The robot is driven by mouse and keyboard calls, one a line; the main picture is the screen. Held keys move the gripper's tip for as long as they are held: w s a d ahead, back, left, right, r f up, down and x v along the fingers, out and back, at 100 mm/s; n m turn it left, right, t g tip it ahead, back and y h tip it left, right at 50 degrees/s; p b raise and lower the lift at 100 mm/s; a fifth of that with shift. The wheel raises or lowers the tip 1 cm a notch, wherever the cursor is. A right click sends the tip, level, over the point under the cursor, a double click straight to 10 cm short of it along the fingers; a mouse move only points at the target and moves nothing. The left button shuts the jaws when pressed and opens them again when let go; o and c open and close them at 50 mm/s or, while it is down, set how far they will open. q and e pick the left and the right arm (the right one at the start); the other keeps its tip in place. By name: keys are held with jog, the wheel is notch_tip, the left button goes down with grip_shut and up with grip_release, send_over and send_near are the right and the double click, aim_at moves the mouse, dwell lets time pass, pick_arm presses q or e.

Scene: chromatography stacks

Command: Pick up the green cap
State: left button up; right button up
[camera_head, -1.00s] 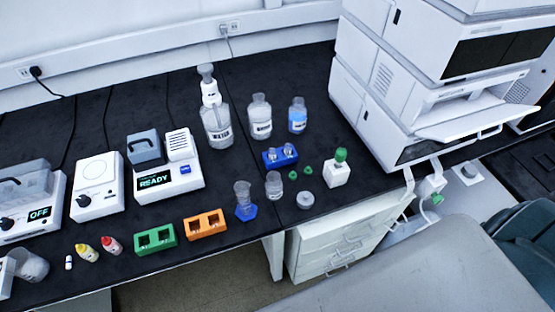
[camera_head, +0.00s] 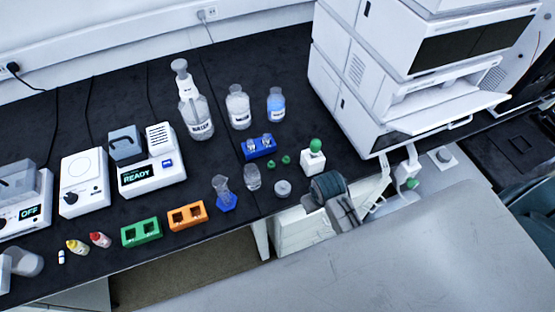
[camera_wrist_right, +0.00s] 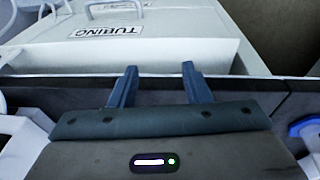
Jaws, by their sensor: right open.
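Two small green caps lie on the black bench in the head view, the left one (camera_head: 271,163) and the right one (camera_head: 286,160), close together in front of a blue vial rack. A third green cap (camera_head: 315,145) sits on top of a white bottle (camera_head: 313,162) to their right. My right arm (camera_head: 328,187) shows at the bench's front edge, below and right of the caps; its fingertips cannot be made out there. In the right wrist view my right gripper (camera_wrist_right: 160,88) is open with nothing between its fingers, facing a drawer labelled TUBING. My left gripper is not in view.
A blue vial rack (camera_head: 259,147) stands behind the caps. A clear glass bottle (camera_head: 253,177) and a grey round lid (camera_head: 283,187) stand in front. The white instrument stack (camera_head: 370,110) is at the right. The drawer unit labelled TUBING (camera_wrist_right: 130,50) fills the upper wrist view.

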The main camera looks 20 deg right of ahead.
notch_tip(320, 180, up, 6)
jog(key=w, duration=0.1)
notch_tip(320, 180, up, 5)
jog(key=n+g, duration=0.1)
jog(key=g, duration=0.1)
send_over(272, 162)
jog(key=shift+y, duration=0.4)
notch_tip(272, 162, down, 5)
jog(key=shift+s+a+f+p, duration=0.1)
jog(key=shift+f+p, duration=0.1)
jog(key=shift+p, duration=0.85)
notch_tip(272, 162, down, 5)
jog(key=shift+r+p, duration=0.2)
jog(key=shift+p, duration=0.75)
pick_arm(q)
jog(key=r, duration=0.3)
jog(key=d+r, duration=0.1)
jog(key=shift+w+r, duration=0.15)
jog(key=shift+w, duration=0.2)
pick_arm(e)
jog(key=shift+f, duration=0.4)
jog(key=c, duration=0.9)
